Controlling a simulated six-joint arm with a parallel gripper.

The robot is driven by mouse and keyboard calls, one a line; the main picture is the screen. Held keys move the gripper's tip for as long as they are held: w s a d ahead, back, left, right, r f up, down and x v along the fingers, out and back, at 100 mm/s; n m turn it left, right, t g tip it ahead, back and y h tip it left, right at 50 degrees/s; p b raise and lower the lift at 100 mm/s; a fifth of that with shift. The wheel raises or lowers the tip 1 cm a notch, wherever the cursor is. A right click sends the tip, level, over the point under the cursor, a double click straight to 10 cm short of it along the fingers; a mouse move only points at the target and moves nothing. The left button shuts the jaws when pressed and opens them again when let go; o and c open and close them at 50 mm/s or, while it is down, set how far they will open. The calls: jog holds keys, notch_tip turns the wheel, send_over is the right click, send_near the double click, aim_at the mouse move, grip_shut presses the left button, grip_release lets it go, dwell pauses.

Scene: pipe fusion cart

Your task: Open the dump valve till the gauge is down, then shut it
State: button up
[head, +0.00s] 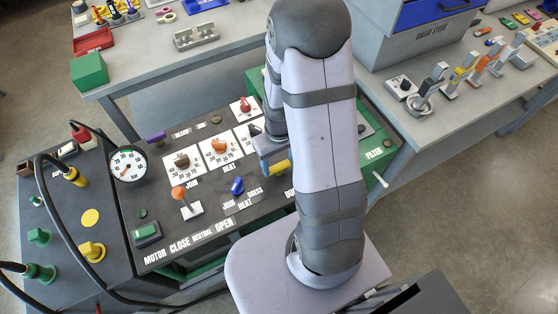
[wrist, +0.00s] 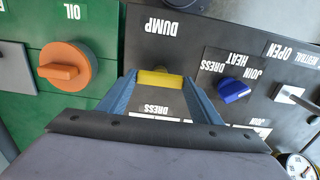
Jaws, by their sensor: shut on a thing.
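The dump valve has a yellow handle (head: 279,167) on the dark sloping panel, beside the DUMP lettering. In the wrist view the yellow handle (wrist: 160,79) lies crosswise in the picture, between my two blue fingers. My gripper (head: 272,160) is shut on this handle; it also shows in the wrist view (wrist: 160,84). My arm hides part of the panel around it in the head view. The pressure gauge (head: 128,164) is a round white dial at the panel's upper left. It also shows at the wrist view's lower right (wrist: 297,164). Its exact reading is too small to tell.
A blue knob (head: 237,186) and an orange-tipped lever (head: 180,194) stand left of the dump handle. Orange and brown dials sit behind them. An orange OIL knob (wrist: 66,66) is on the green surface in the wrist view. Black hoses (head: 52,205) run at the far left.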

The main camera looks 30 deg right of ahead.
aim_at(279, 165)
jog(key=o, duration=1.1)
jog(key=shift+c, duration=0.2)
jog(key=shift+r, duration=0.15)
jog(key=shift+r+b, duration=0.4)
jog(key=shift+r, duration=3.15)
